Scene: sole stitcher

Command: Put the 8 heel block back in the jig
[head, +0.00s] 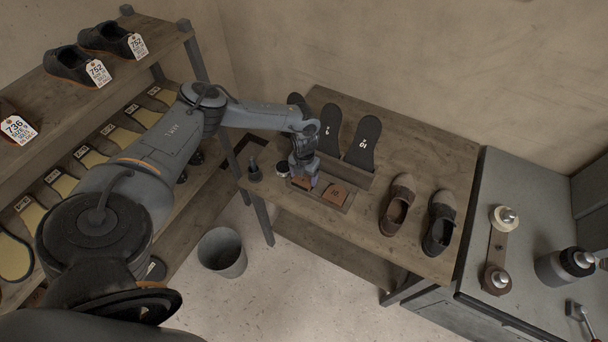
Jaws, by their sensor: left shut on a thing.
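My left gripper (306,179) reaches down over the wooden bench and is shut on a small brown heel block (299,184) at the left end of the jig. The fingers hide much of this block, and its number cannot be read. The jig (347,207) is a low, dark tray near the bench's front edge. Another brown heel block (336,194) sits in its right part. I cannot tell whether the held block is seated or slightly above the jig. My right gripper is out of view.
Black soles (363,144) stand upright in a rack behind the jig. A brown shoe (397,207) and a darker shoe (440,222) stand to the right. A small dark tool (254,173) and round tin (282,168) are left. A bin (222,252) stands on the floor.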

